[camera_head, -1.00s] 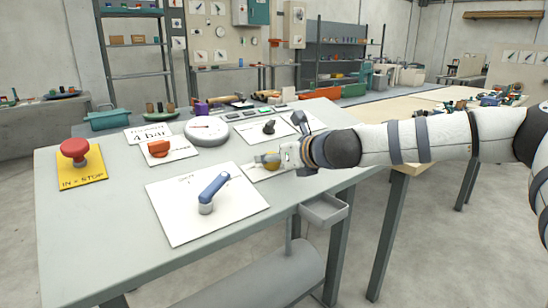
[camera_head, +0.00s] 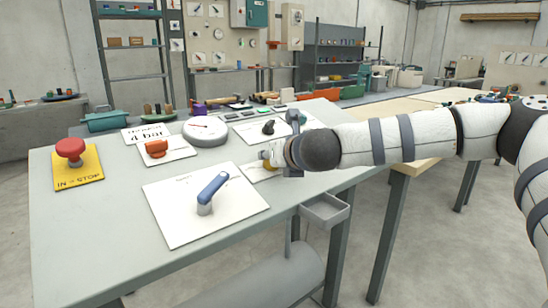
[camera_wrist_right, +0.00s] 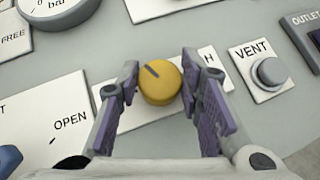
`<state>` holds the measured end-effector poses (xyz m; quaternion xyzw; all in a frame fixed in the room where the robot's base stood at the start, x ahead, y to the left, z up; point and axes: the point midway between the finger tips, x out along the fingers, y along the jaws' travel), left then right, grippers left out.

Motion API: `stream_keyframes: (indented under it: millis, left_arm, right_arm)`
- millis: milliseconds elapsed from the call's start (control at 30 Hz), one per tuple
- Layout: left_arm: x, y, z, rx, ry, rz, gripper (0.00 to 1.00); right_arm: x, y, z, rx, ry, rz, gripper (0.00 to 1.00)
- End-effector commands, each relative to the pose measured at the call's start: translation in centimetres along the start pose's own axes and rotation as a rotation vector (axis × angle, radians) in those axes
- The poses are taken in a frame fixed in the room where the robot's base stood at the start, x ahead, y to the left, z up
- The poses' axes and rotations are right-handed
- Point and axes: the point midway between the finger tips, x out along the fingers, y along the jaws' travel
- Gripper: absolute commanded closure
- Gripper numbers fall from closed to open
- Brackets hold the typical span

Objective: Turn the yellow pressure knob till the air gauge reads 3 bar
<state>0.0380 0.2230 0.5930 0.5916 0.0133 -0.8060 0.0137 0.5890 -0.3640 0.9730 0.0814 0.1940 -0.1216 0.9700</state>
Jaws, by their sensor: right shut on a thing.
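The yellow knob (camera_wrist_right: 160,83) shows between my right gripper's two fingers in the right wrist view, with a dark mark pointing up and left. My right gripper (camera_wrist_right: 163,92) is shut on it. In the head view the right gripper (camera_head: 266,158) is at the table's right side and hides most of the knob. The round white air gauge (camera_head: 206,132) stands behind and left of it; its needle's reading is too small to tell. Only the gauge's lower edge (camera_wrist_right: 58,12) shows in the wrist view. My left gripper is not in view.
A blue lever (camera_head: 213,188) on a white plate, an orange knob (camera_head: 156,148) and a red stop button (camera_head: 70,150) stand to the left. A grey VENT button (camera_wrist_right: 270,71) is close right of my gripper.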

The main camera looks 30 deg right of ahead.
Motion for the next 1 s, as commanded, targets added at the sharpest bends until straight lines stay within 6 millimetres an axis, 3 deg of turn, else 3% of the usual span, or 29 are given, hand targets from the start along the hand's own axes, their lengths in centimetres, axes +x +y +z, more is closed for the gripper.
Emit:
stream_keyframes:
  millis: [500,1000]
  left_arm:
    - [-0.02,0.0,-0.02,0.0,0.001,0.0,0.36]
    - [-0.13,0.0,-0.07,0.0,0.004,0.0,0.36]
  right_arm:
    - [0.02,0.35,-0.1,0.219,0.004,-0.257,0.94]
    - [0.07,0.34,-0.13,0.273,0.005,-0.319,0.94]
